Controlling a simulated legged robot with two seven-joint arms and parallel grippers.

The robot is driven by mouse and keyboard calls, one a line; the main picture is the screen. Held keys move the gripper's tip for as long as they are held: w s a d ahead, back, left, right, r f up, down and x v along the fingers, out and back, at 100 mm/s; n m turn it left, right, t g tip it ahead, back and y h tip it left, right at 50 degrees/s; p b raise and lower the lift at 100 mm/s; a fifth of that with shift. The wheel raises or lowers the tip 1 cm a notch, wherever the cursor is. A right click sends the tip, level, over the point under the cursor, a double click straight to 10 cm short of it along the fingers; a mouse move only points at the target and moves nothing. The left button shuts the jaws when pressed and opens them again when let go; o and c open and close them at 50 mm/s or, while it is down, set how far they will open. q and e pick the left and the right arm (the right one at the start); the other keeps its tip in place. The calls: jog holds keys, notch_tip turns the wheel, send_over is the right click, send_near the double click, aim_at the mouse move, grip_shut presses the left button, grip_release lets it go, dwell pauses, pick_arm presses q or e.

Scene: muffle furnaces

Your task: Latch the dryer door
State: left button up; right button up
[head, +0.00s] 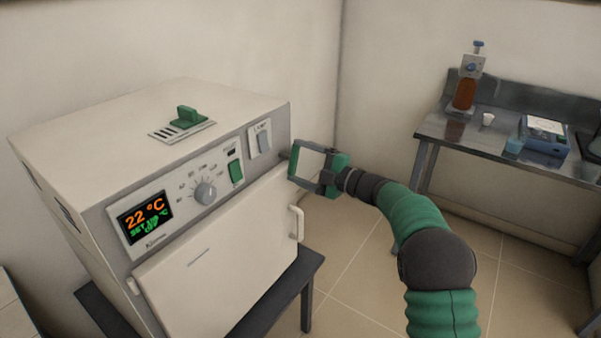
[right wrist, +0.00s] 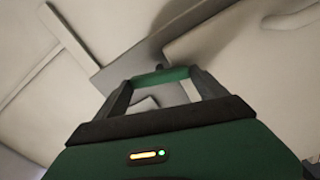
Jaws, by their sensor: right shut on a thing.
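The dryer (head: 160,120) is a cream box with a grey control panel at the left of the head view. Its door (head: 220,265) covers the front, close to the frame; I cannot tell if it is fully flush. A pale handle (head: 298,224) is on the door's right side. A green latch bar (head: 293,161) is at the upper right corner, beside the panel. My right gripper (head: 297,162) is shut on this bar. In the right wrist view the green bar (right wrist: 160,76) spans between the fingertips, against the dryer. My left gripper is out of view.
The dryer stands on a dark table (head: 262,308). A metal bench (head: 450,135) at the right back holds a bottle dispenser (head: 466,85), a small cup and a blue device (head: 543,137). The tiled floor (head: 345,270) between is clear apart from my arm above it.

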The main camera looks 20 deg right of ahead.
jog(key=shift+f+n+b, duration=0.2)
jog(key=shift+n+b, duration=0.65)
jog(key=shift+n, duration=0.05)
jog(key=shift+f+n+b, duration=0.2)
jog(key=shift+n+b, duration=0.6)
jog(key=shift+n, duration=0.1)
jog(key=o, duration=1.1)
jog(key=shift+o, duration=1)
jog(key=shift+r, duration=0.1)
jog(key=shift+s, duration=0.1)
jog(key=v, duration=1.6)
jog(key=shift+s+d+p, duration=0.25)
jog(key=shift+d+p, duration=0.1)
jog(key=shift+p, duration=0.05)
